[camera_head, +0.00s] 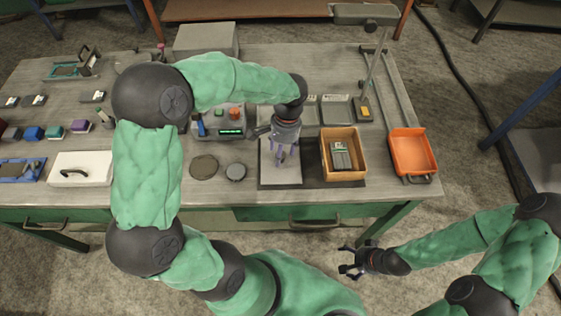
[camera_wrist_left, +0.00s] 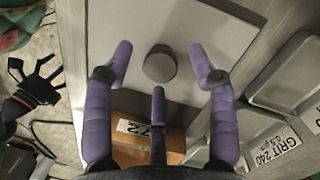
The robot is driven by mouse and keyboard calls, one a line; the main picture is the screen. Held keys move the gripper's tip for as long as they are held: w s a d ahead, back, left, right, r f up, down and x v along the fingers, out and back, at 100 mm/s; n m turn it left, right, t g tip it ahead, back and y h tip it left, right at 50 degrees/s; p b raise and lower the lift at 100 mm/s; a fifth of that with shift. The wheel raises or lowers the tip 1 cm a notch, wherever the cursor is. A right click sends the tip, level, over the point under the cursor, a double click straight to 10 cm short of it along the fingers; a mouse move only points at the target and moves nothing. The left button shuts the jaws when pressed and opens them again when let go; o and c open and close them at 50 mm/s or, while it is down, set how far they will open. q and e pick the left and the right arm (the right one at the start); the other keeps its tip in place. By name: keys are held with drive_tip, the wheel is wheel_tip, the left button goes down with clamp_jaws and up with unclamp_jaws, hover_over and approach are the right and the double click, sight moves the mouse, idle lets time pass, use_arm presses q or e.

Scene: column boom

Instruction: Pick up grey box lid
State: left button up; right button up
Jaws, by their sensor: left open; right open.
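The grey box lid (camera_head: 280,174) is a flat light-grey plate on the workbench, left of a wooden box. In the left wrist view the lid (camera_wrist_left: 212,35) has a round grey knob (camera_wrist_left: 160,63) in its middle. My left gripper (camera_head: 282,156) hangs over the lid, fingers pointing down. In the wrist view its purple fingers (camera_wrist_left: 159,72) are spread open on different sides of the knob, with nothing held. Whether they touch the lid I cannot tell. My right gripper (camera_head: 349,262) is open and empty, off the bench's front edge.
The wooden box (camera_head: 359,174) with grey items inside stands close right of the lid. An orange tray (camera_head: 413,152) is farther right. Two round discs (camera_head: 204,167) and a white lid with a dark handle (camera_head: 80,168) lie left. A large grey box (camera_head: 206,40) stands at the back.

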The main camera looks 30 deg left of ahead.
use_arm(q)
drive_tip(key=shift+f, duration=0.3)
clamp_jaws()
drive_tip(key=shift+r, duration=0.15)
